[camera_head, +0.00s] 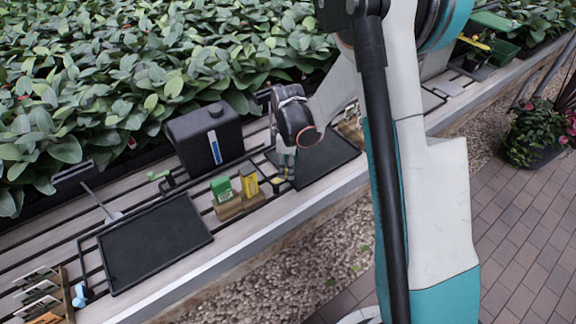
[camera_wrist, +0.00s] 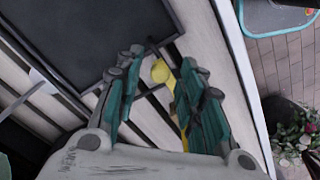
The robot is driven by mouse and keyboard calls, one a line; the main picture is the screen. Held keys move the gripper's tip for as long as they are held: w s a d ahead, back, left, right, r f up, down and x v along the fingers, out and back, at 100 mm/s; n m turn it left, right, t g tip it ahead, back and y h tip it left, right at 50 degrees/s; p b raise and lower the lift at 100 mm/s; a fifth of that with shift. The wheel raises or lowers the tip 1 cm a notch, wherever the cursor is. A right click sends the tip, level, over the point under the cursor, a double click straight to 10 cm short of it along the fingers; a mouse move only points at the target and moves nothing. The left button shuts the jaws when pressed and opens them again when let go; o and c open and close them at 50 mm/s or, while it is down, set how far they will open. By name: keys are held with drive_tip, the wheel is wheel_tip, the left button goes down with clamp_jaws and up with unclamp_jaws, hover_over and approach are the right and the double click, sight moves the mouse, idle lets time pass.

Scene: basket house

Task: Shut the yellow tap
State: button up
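The yellow tap (camera_wrist: 161,71) shows in the wrist view between the two fingers of my gripper (camera_wrist: 160,62). Its rounded end is visible near the fingertips, and more yellow shows lower down beside the right finger. The fingers stand apart, with a gap around the yellow part; I cannot tell whether either one touches it. In the head view my gripper (camera_head: 286,170) points down at the bench beside the right black tray. A small yellow bit (camera_head: 277,181) shows beside the fingers there, and the rest of the tap is hidden. Whether the tap is open or shut cannot be told.
A black canister (camera_head: 208,138) stands behind, with a green tap (camera_head: 159,175) to its left. A green box (camera_head: 221,189) and a yellow box (camera_head: 249,181) stand in a wooden holder left of my gripper. Black trays (camera_head: 155,242) (camera_head: 335,156) lie on the slatted bench.

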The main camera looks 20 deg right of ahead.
clamp_jaws()
drive_tip(key=shift+s+m, duration=0.15)
drive_tip(key=shift+m, duration=0.15)
drive_tip(key=m, duration=0.1)
drive_tip(key=s+m, duration=0.1)
drive_tip(key=m, duration=0.1)
drive_tip(key=shift+s+d+m+b, duration=0.1)
drive_tip(key=shift+s+m+b, duration=0.2)
drive_tip(key=shift+b, duration=0.1)
drive_tip(key=m, duration=0.1)
drive_tip(key=s+m, duration=0.1)
drive_tip(key=m, duration=0.2)
drive_tip(key=shift+s+a+m+b, duration=0.25)
drive_tip(key=shift+s+m+b, duration=0.05)
drive_tip(key=shift+s, duration=0.05)
drive_tip(key=m, duration=0.1)
drive_tip(key=s+m, duration=0.1)
drive_tip(key=m, duration=0.1)
drive_tip(key=a+m, duration=0.1)
drive_tip(key=shift+s, duration=0.25)
drive_tip(key=shift+s+a+m+b, duration=0.15)
drive_tip(key=shift+a+m, duration=0.15)
drive_tip(key=shift+m, duration=0.55)
drive_tip(key=shift+s+a+m+b, duration=0.15)
drive_tip(key=shift+a+m, duration=0.1)
drive_tip(key=shift+m, duration=0.55)
drive_tip(key=shift+s+a+m+b, duration=0.15)
drive_tip(key=shift+a+m, duration=0.15)
drive_tip(key=shift+m, duration=0.55)
drive_tip(key=shift+a, duration=0.1)
